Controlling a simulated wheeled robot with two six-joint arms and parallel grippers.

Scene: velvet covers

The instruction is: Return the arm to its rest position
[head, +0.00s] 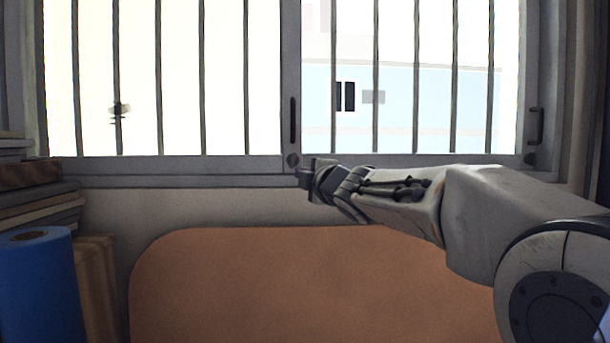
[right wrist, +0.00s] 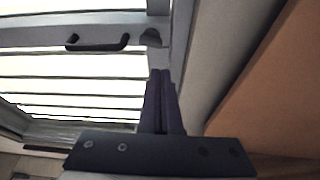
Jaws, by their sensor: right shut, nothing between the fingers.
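My right arm (head: 480,210) comes in from the right in the head view and reaches toward the left, held up in front of the window. My right gripper (head: 306,180) is at its end, just below the window's middle post. In the right wrist view its two dark fingers (right wrist: 161,80) are pressed together with nothing between them. My left gripper and left arm do not show in either view.
A barred window (head: 290,165) fills the back. A rounded orange-brown panel (head: 300,280) stands below my arm. A blue roll (head: 38,285) and stacked boards (head: 35,205) are at the left. A window handle (right wrist: 97,42) shows in the right wrist view.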

